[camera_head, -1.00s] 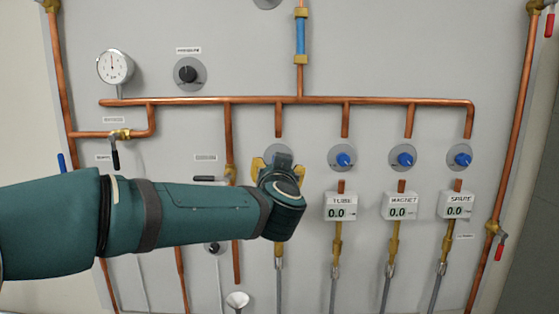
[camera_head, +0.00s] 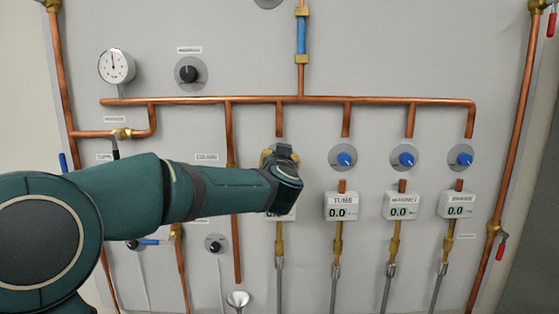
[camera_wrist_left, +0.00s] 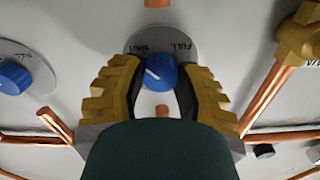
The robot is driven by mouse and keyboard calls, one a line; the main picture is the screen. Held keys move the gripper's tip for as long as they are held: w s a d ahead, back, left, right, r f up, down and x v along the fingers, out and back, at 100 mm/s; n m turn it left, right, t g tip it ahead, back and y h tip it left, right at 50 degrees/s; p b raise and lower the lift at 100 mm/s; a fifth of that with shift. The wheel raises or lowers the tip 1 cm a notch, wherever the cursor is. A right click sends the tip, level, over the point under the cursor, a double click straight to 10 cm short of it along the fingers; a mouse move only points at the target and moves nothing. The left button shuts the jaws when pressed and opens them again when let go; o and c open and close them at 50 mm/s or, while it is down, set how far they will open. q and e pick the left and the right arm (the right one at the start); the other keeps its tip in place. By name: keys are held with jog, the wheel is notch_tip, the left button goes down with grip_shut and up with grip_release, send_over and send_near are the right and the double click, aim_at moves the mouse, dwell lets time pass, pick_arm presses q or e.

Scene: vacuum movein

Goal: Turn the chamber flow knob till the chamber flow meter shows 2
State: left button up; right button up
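The chamber flow knob (camera_wrist_left: 160,74) is a blue knob on a round grey dial plate (camera_wrist_left: 184,46) marked with FULL and SHUT; its white pointer line shows. My left gripper (camera_wrist_left: 161,72) has its dark pads at both sides of this knob and looks shut on it. In the head view the left gripper (camera_head: 280,153) is at the panel below the leftmost branch pipe, and my wrist hides the knob. The chamber flow meter (camera_head: 279,217) is mostly hidden behind my wrist, so its reading does not show. My right gripper is not in view.
To the right are the TUBE meter (camera_head: 341,207), MAGNET meter (camera_head: 401,206) and another meter (camera_head: 456,205), each reading 0.0, with blue knobs above, including the TUBE knob (camera_head: 345,159). A copper manifold pipe (camera_head: 260,99) runs above. A pressure gauge (camera_head: 116,66) is at upper left.

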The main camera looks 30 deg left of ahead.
pick_arm(q)
grip_shut()
jog(key=n, duration=0.3)
jog(key=shift+n, duration=0.3)
jog(key=n+b, duration=0.1)
jog(key=n, duration=0.3)
jog(key=shift+s+n, duration=0.1)
jog(key=shift+n, duration=0.3)
jog(key=n+b, duration=0.2)
jog(key=n, duration=0.2)
jog(key=shift+a, duration=0.1)
jog(key=shift+n+b, duration=1.2)
jog(key=shift+n, duration=1.5)
